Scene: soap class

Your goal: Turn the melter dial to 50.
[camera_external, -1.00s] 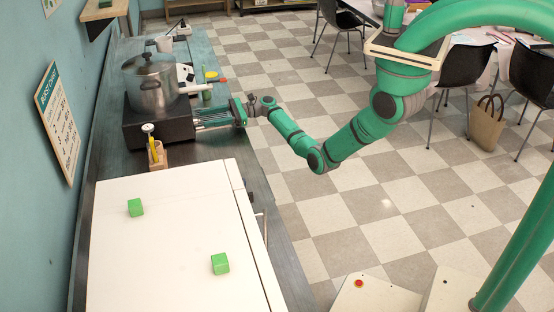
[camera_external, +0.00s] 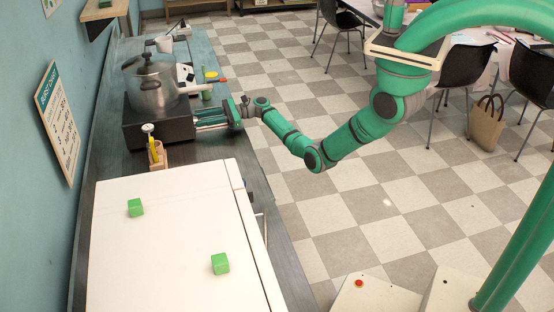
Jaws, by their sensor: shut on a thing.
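The melter is a dark box (camera_external: 143,133) on the counter with a steel lidded pot (camera_external: 152,90) on top. My gripper (camera_external: 198,121) is at the right side of the box, with its fingers level and pointing at that face. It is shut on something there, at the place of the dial. The dial itself is hidden by the fingers, and its setting cannot be read from this view.
A wooden holder (camera_external: 158,157) with a thermometer-like stick stands in front of the melter. A white surface (camera_external: 170,250) with two green cubes (camera_external: 136,207) (camera_external: 220,263) fills the near counter. Small items lie behind the melter.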

